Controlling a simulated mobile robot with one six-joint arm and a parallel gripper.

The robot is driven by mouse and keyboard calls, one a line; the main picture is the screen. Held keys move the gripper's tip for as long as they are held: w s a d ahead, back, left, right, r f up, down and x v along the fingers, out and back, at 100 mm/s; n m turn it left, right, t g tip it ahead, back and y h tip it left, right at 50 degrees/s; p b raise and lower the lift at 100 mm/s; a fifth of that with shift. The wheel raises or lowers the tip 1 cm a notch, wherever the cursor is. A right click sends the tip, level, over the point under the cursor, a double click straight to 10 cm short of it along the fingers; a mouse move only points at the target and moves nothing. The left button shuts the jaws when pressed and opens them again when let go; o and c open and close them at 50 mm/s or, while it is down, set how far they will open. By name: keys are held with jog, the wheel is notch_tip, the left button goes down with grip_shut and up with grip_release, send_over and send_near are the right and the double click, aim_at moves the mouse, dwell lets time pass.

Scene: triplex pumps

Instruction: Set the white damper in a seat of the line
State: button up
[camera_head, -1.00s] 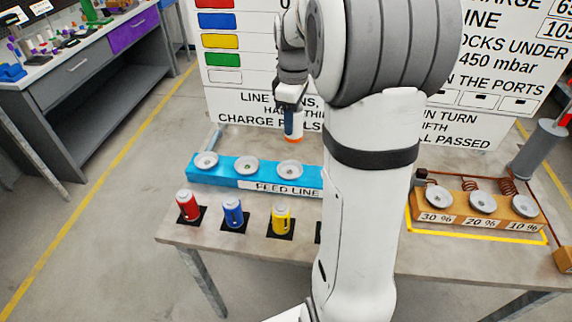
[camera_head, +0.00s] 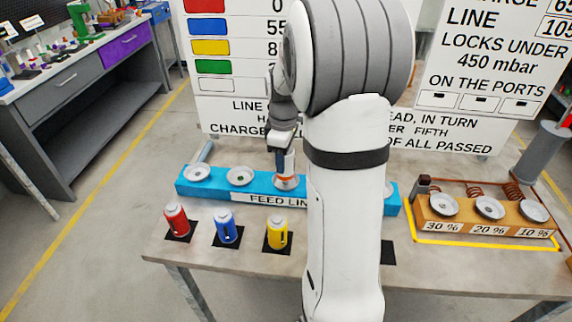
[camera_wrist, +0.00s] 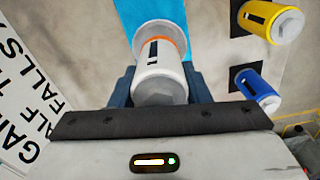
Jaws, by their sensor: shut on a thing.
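The white damper (camera_wrist: 160,75), with an orange ring near its far end, is between the jaws of my gripper (camera_wrist: 160,92) in the wrist view. In the head view my gripper (camera_head: 284,160) points down at the third seat from the left (camera_head: 287,183) of the blue feed line (camera_head: 215,190). The damper's lower end is at that seat's grey dish; I cannot tell whether it is fully seated. The two seats to its left, the far left one (camera_head: 198,173) and the second (camera_head: 239,176), are empty. My arm hides part of the line to the right.
Red (camera_head: 176,219), blue (camera_head: 227,229) and yellow (camera_head: 277,234) dampers stand on black pads before the line. A black pad (camera_head: 388,252) right of my arm is bare. An orange block (camera_head: 480,220) with three dishes stands at the right. A sign board (camera_head: 455,110) stands behind.

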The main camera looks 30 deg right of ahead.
jog(key=shift+f, duration=1.55)
jog(key=o, duration=1.3)
jog(key=shift+r, duration=0.15)
notch_tip(320, 180, up, 11)
jog(key=shift+r, duration=0.1)
jog(key=shift+s+r, duration=0.1)
jog(key=shift+r, duration=0.2)
jog(key=shift+s+a+r, duration=0.2)
jog(key=shift+a, duration=0.1)
jog(key=s+a+f+m+t, duration=0.1)
jog(key=s+a+m, duration=0.2)
jog(key=s, duration=0.3)
jog(key=s+a+f+m+t, duration=0.1)
jog(key=s+a+m, duration=0.2)
jog(key=s+a, duration=0.2)
jog(key=s+a+f+m, duration=0.1)
jog(key=s+a+m, duration=0.2)
jog(key=s, duration=0.5)
jog(key=shift+s+a+f+t, duration=0.1)
jog(key=shift+a+t, duration=0.3)
jog(key=shift+a, duration=0.4)
